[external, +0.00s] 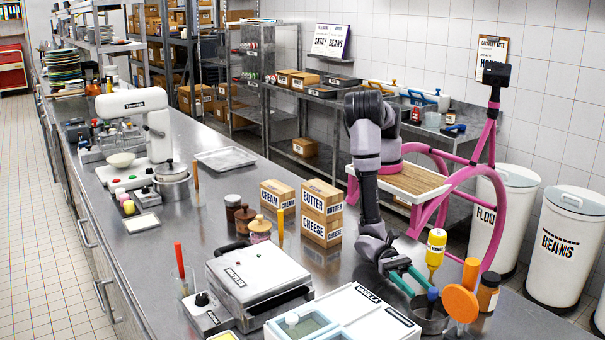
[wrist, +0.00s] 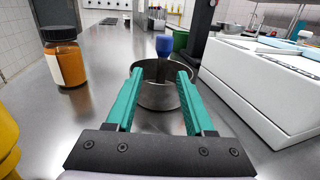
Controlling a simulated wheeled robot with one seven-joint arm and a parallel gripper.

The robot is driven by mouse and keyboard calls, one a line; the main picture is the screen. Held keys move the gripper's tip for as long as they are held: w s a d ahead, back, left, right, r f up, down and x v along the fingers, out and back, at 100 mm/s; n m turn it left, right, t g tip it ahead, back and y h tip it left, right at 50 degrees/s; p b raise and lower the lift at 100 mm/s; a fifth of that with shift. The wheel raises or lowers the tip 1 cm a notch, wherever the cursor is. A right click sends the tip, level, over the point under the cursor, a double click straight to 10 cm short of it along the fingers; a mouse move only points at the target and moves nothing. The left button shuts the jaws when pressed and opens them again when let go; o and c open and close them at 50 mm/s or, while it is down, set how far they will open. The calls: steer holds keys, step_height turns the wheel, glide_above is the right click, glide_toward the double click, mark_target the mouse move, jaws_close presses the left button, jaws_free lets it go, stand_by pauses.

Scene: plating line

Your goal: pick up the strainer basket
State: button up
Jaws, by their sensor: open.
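A round metal vessel, which looks like the strainer basket (external: 432,325), stands upright on the steel counter near the front right. It also shows straight ahead in the wrist view (wrist: 160,97). A blue-topped dark handle (wrist: 164,46) rises at its far side; I cannot tell whether it is part of the basket or stands in it. My gripper (external: 418,282) is open, with teal fingers reaching down to the basket from the left. In the wrist view the gripper (wrist: 161,73) has the basket between its fingers. I cannot tell whether they touch it. The fingers hide parts of its rim.
A yellow bottle (external: 436,250), an orange-filled jar (external: 488,293) and an orange disc-shaped tool (external: 461,303) stand close to the basket. A white container labelled vanilla (external: 368,318) stands on its other side. Butter and cheese boxes (external: 322,213) are farther back.

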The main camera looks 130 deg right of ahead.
mark_target(432, 300)
steer(key=x, duration=0.7)
steer(key=shift+w+r, duration=0.2)
jaws_close()
